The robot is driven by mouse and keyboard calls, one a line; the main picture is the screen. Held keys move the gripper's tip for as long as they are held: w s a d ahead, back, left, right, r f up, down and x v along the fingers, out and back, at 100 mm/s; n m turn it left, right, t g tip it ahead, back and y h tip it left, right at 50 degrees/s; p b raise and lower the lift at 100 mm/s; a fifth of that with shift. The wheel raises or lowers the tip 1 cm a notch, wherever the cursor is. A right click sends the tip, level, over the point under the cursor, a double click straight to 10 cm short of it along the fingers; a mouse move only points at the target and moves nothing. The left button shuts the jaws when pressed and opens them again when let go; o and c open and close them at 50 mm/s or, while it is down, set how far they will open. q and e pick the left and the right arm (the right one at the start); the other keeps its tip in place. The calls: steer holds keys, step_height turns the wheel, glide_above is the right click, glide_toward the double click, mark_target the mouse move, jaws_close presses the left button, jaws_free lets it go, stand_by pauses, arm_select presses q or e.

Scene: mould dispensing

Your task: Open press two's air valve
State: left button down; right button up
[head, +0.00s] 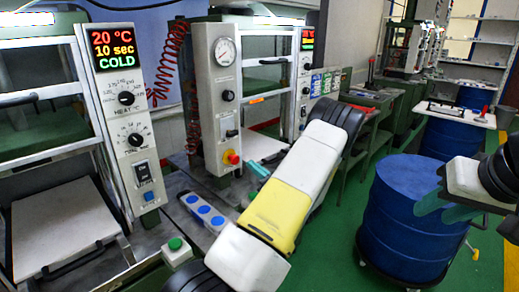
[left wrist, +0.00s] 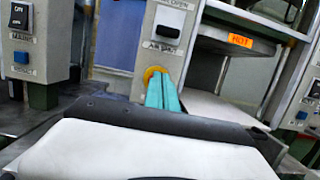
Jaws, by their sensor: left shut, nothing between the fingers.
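The middle press has a grey front panel (head: 222,100) with a gauge, black knobs, a black switch (head: 231,133) and a red knob on a yellow base (head: 232,158). In the left wrist view the black switch (left wrist: 168,31) sits under a label ending in OPEN. My left gripper (head: 258,171) has teal fingers, shut and empty, in front of and low beside this panel. In the left wrist view the fingers (left wrist: 162,92) point at the panel below the switch and cover the red knob, leaving part of its yellow base visible. My right gripper (head: 437,202) is at the right, by the blue drum; its finger gap is unclear.
The left press panel (head: 125,90) reads 20 °C, 10 sec, COLD. A box with blue buttons (head: 205,211) and a green button (head: 175,243) lie at the front. A blue drum (head: 405,215) stands at right. Green floor (head: 345,215) is open between drum and presses.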

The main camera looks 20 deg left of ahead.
mark_target(226, 124)
arm_select(q)
steer(key=x, duration=0.9)
steer(key=shift+a+r, duration=0.1)
steer(key=shift+a, duration=0.25)
step_height(226, 124, up, 4)
steer(key=shift+r, duration=2.35)
steer(key=shift+w, duration=0.1)
